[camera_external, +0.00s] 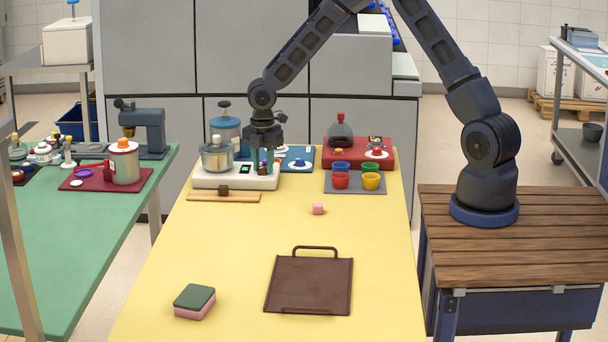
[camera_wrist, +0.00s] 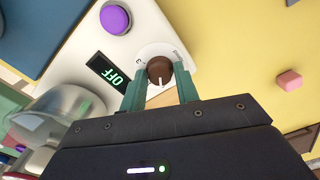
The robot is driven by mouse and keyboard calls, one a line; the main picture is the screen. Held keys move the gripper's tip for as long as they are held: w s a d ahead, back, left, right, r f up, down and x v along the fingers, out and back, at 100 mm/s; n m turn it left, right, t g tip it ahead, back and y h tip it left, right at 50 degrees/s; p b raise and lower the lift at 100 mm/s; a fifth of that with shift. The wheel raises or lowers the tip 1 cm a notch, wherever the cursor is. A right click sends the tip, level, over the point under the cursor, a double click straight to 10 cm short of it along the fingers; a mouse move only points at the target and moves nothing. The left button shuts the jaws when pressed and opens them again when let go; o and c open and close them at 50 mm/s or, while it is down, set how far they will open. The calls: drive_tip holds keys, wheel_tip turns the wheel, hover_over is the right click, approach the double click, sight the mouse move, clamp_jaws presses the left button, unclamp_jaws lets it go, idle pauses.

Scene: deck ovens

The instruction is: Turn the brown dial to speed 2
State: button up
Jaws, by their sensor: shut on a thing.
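The brown dial (camera_wrist: 159,66) sits on a white round plate on the white appliance (camera_wrist: 70,60), with a white pointer line toward the bottom of the wrist view.
A red station (camera_external: 388,160) and several coloured cups stand to the right. A pink cube (camera_external: 318,208), brown tray (camera_external: 290,285) and sponge (camera_external: 195,303) lie nearer; the table between is clear.

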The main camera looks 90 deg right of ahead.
drive_tip(key=m, duration=0.7)
drive_tip(key=shift+m, duration=0.4)
drive_tip(key=m, duration=0.3)
drive_tip(key=shift+m, duration=2.3)
drive_tip(key=o, duration=1)
drive_tip(key=shift+c, duration=0.2)
